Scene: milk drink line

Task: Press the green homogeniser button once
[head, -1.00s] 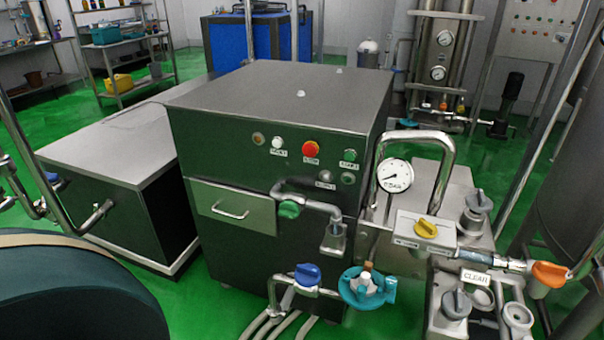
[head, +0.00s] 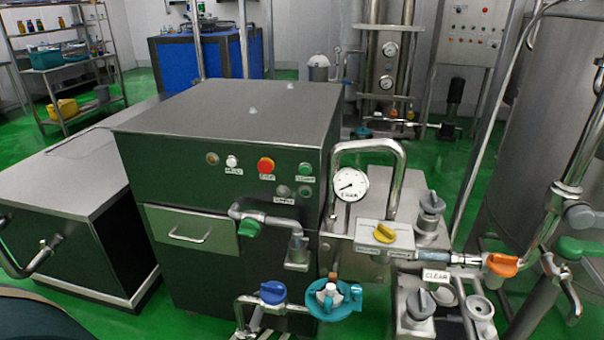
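The homogeniser appears as a dark cabinet with a grey steel top (head: 230,110), in the middle of the head view. On the upper part of its front is a row of controls. A small green button (head: 305,169) sits at the right end of the row, with a small label under it too blurred to read. A red button (head: 265,165) and a white button (head: 231,161) are to its left. A grey knob (head: 283,190) is below. Neither of my grippers is in view.
A pressure gauge (head: 350,184) and a bent steel pipe (head: 400,165) stand just right of the button. A large steel tank (head: 540,110) is at the right.

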